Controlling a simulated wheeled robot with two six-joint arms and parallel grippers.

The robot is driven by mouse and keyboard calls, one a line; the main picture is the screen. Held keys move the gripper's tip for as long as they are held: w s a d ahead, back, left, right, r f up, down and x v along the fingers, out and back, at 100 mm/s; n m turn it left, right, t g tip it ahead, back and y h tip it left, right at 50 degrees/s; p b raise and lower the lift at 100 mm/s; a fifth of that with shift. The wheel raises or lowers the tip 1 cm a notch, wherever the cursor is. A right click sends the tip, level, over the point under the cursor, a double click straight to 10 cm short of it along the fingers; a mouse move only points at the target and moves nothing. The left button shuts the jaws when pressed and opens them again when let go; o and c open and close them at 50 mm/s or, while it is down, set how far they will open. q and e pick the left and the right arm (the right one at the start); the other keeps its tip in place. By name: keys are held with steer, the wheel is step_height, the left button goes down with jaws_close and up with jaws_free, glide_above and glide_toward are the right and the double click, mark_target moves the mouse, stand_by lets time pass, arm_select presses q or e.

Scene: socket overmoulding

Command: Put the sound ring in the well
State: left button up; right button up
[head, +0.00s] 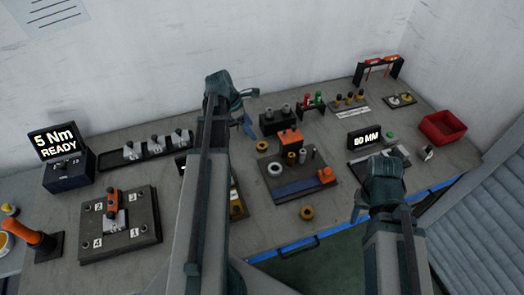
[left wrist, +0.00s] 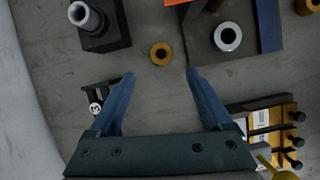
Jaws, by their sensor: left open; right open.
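One orange-brown ring (head: 262,146) lies flat on the table; in the left wrist view this ring (left wrist: 161,54) lies just beyond and between my open fingertips. Another orange-brown ring (head: 306,212) lies near the table's front edge. I cannot tell which is sound. A dark plate (head: 304,197) carries a pale ring-shaped part (head: 275,169), also in the left wrist view (left wrist: 227,37); I cannot tell whether this is the well. My left gripper (head: 248,118) is open and empty, its fingers (left wrist: 160,73) apart. My right gripper (head: 384,168) is at the front right, fingers mostly hidden.
A dark block with posts (head: 278,122) stands behind the ring. A numbered fixture (head: 119,238) is left.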

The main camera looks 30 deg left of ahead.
arm_select(q)
steer(key=b, duration=0.3)
glide_above(260, 143)
steer(key=s+a, duration=0.1)
steer(key=s, duration=0.1)
step_height(260, 143, down, 4)
steer(key=shift+f, duration=0.2)
steer(key=shift+d+f+b, duration=0.1)
steer(key=shift+f+b, duration=0.1)
steer(key=shift+b, duration=0.1)
steer(key=b+x, duration=0.4)
steer(key=shift+s+f, duration=0.1)
steer(key=shift+f, duration=0.3)
steer(key=shift+d+f+b, duration=0.15)
steer(key=shift+f+b, duration=0.1)
steer(key=shift+b, duration=0.3)
steer(key=shift+r, duration=0.1)
jaws_close()
